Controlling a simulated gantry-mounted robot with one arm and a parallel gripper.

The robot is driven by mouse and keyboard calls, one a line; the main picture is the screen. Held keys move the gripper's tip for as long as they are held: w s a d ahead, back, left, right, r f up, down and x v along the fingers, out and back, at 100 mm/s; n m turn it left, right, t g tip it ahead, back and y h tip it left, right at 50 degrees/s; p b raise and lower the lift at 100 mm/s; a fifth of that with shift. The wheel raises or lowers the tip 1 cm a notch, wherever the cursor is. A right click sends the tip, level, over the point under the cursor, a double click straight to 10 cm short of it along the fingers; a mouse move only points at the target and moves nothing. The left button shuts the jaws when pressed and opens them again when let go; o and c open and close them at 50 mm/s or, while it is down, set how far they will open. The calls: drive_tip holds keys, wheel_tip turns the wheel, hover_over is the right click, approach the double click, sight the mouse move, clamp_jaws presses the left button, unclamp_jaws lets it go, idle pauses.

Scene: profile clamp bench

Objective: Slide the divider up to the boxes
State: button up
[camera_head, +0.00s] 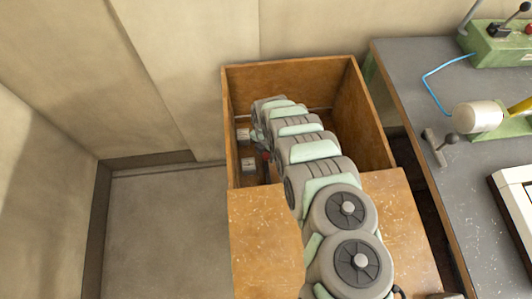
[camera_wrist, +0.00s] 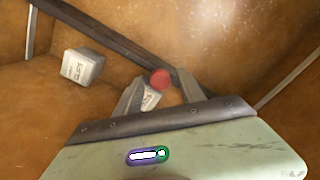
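A round red knob (camera_wrist: 160,79) shows in the wrist view next to a long dark bar (camera_wrist: 110,38) that runs diagonally across the bin. The bar may be the divider or a rail; I cannot tell which. A white box (camera_wrist: 80,66) with lettering lies tilted at the left. A second white box (camera_wrist: 150,98) shows partly behind my fingers. My gripper (camera_wrist: 160,77) is open, its two fingers apart, with the knob seen between their tips and no clear contact. In the head view, my arm hides the gripper; white boxes (camera_head: 249,164) show at the left.
The wooden bin (camera_head: 375,120) has tall walls around my arm. Wooden panels (camera_head: 262,235) cover its near part. A grey bench (camera_head: 420,70) with a clamp device (camera_head: 480,117) stands at the right. The floor (camera_head: 165,235) at the left is clear.

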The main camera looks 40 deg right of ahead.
clamp_jaws()
idle(1.2)
